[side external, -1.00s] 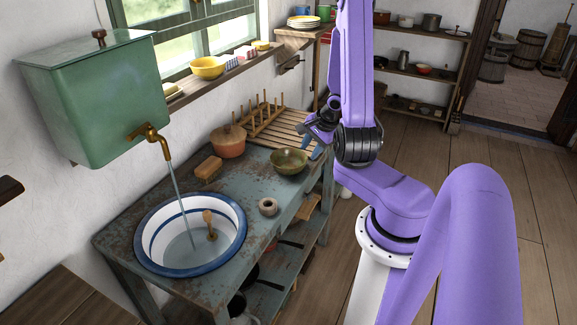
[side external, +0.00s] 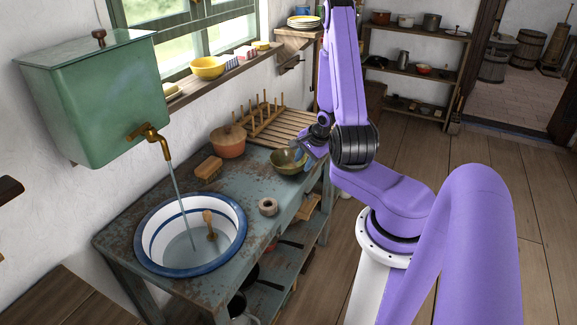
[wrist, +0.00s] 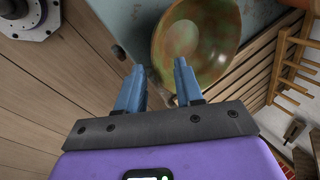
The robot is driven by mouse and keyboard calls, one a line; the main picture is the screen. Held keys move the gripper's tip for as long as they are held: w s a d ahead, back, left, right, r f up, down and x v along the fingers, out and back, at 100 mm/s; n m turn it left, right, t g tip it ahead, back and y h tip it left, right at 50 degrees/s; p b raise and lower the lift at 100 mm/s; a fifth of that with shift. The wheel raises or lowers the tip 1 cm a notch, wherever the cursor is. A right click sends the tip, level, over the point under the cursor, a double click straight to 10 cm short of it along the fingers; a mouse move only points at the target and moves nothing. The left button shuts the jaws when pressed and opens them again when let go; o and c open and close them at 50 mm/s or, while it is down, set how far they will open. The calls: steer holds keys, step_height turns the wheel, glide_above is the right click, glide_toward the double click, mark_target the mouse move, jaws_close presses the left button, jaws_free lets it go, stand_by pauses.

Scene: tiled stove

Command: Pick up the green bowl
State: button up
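The green bowl (side external: 284,163) sits upright on the blue-grey worn table, near its back right end. In the wrist view the bowl (wrist: 197,42) is mottled green and brown. My gripper (side external: 302,156) is at the bowl's right side in the side view. In the wrist view my gripper (wrist: 157,72) has its two blue fingers apart with nothing held. The bowl's near-left rim lies in line with the gap between the fingertips, and the right finger overlaps the bowl. I cannot tell whether a finger touches it.
A brush (side external: 208,168), a small ring-shaped item (side external: 268,207) and a basin (side external: 168,244) under running water share the table. The table's right edge is close to the bowl.

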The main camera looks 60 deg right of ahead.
mark_target(302, 165)
steer(key=shift+x, duration=1.6)
jaws_close()
